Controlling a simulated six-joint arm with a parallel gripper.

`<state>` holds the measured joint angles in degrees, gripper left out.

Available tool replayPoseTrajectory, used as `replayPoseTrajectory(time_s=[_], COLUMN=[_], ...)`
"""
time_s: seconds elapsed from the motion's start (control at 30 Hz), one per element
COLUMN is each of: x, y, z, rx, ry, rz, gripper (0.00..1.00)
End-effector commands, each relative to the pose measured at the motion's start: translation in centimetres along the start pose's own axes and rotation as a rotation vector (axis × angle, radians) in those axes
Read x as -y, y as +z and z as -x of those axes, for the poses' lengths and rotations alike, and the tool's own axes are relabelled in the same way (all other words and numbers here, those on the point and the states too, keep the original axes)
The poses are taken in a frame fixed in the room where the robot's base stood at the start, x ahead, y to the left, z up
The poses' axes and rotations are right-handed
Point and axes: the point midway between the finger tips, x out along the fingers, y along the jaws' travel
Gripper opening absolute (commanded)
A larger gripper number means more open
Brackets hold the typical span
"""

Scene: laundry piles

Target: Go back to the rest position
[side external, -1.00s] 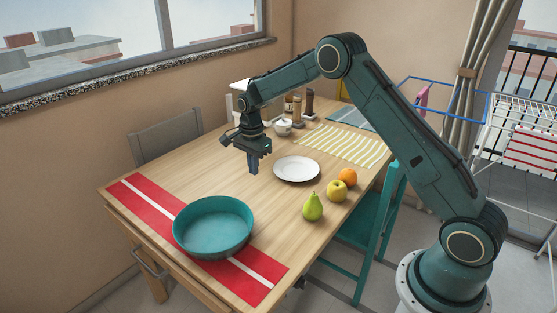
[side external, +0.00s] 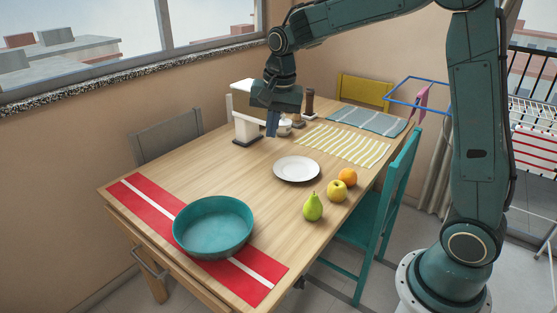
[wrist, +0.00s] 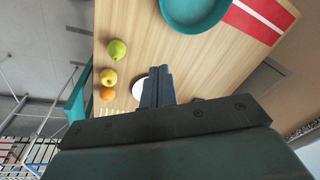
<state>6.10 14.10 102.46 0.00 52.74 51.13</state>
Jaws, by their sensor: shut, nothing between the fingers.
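My gripper (side external: 272,124) is shut and empty. It hangs in the air above the far left part of the wooden table (side external: 180,173), pointing down, with the white plate (side external: 297,169) lower and nearer the camera. In the wrist view my shut fingers (wrist: 157,88) cover part of the white plate (wrist: 138,88). In the side view my gripper partly hides a small white bowl (side external: 285,127) behind it.
A teal bowl (side external: 213,228) stands on a red and white runner (side external: 262,287) at the near end. A pear (side external: 313,207), a yellow apple (side external: 337,191) and an orange (side external: 348,177) lie on the right. A white stand (side external: 246,127) and dark shaker (side external: 310,102) stand behind.

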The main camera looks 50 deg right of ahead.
Motion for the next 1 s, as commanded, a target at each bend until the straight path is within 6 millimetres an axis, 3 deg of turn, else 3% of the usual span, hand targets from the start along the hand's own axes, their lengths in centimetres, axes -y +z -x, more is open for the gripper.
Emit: replayPoseTrajectory(time_s=[0.2,0.5,1.0], x=[-2.5,-6.5,-14.0], y=[2.9,7.0,13.8], z=[4.0,7.7,10.3], rx=[-0.034,-0.085,-0.191], ry=[-0.042,-0.088,-0.148], rz=[0.160,0.382,0.748], gripper=[0.00,0.00,0.00])
